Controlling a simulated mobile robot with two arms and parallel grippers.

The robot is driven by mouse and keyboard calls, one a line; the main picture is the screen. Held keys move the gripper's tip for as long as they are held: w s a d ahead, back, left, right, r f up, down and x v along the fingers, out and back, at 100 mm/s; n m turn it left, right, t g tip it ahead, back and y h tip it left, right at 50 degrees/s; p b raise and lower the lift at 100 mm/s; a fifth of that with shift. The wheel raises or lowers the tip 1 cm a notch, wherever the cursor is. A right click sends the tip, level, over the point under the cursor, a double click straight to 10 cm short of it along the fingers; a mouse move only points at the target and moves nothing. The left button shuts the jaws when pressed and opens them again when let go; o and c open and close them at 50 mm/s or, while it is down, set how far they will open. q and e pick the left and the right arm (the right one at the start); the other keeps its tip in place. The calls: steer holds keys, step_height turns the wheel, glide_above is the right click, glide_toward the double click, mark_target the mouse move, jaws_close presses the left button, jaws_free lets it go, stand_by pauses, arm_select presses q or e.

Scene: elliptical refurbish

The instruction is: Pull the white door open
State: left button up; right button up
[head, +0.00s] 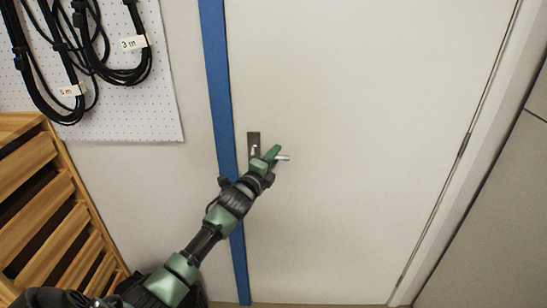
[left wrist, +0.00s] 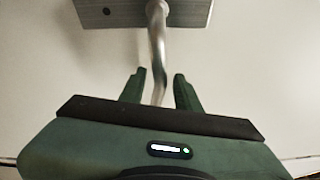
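The white door (head: 360,90) fills the middle of the head view and looks closed. Its metal handle (head: 284,157) sticks out to the right from a dark plate (head: 253,142) near the door's left edge. My left gripper (head: 275,156) is at the handle and hides part of it. In the left wrist view, the handle lever (left wrist: 158,50) runs from the plate (left wrist: 185,12) down between the two green fingertips of my left gripper (left wrist: 160,85). The fingers stand apart, with a gap on each side of the lever. My right gripper is out of view.
A blue frame strip (head: 216,80) runs along the door's left edge. A wooden slatted unit (head: 55,215) stands at the lower left, below a pegboard (head: 150,105) with hanging black cables (head: 105,72). A grey panel (head: 500,210) is at the right.

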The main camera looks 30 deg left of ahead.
arm_select(q)
jaws_close()
steer(key=shift+r, duration=0.1)
stand_by(1.1)
